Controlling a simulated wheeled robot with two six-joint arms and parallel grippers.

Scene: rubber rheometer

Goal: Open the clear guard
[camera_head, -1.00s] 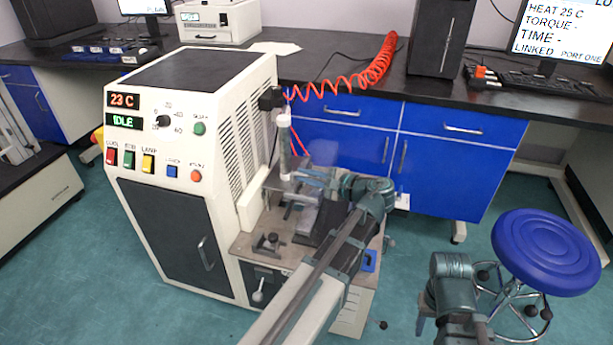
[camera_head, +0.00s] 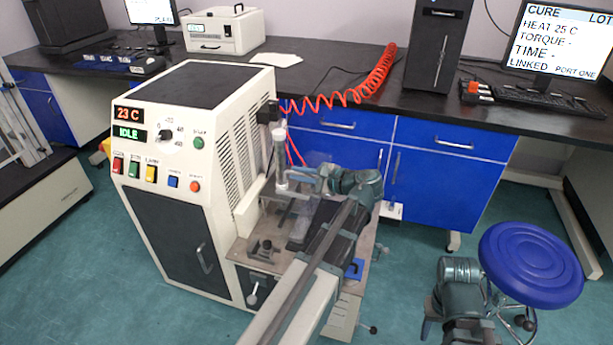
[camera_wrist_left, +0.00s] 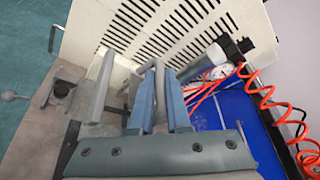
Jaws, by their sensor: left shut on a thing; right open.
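The clear guard (camera_head: 308,212) is a faint see-through panel at the work deck of the rheometer (camera_head: 190,175), partly hidden by my left arm. My left gripper (camera_head: 290,180) reaches in from the right beside the grey upright column. In the left wrist view its two blue fingers (camera_wrist_left: 160,100) are shut on a bent grey handle (camera_wrist_left: 152,68). How the handle joins the guard is hard to make out. My right gripper (camera_head: 428,322) is low at the right, away from the machine, open and apparently empty.
A blue stool (camera_head: 532,262) stands beside my right arm. The black bench top (camera_head: 330,70) with blue cabinets is behind. A small clamp (camera_head: 262,250) sits on the deck's front left.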

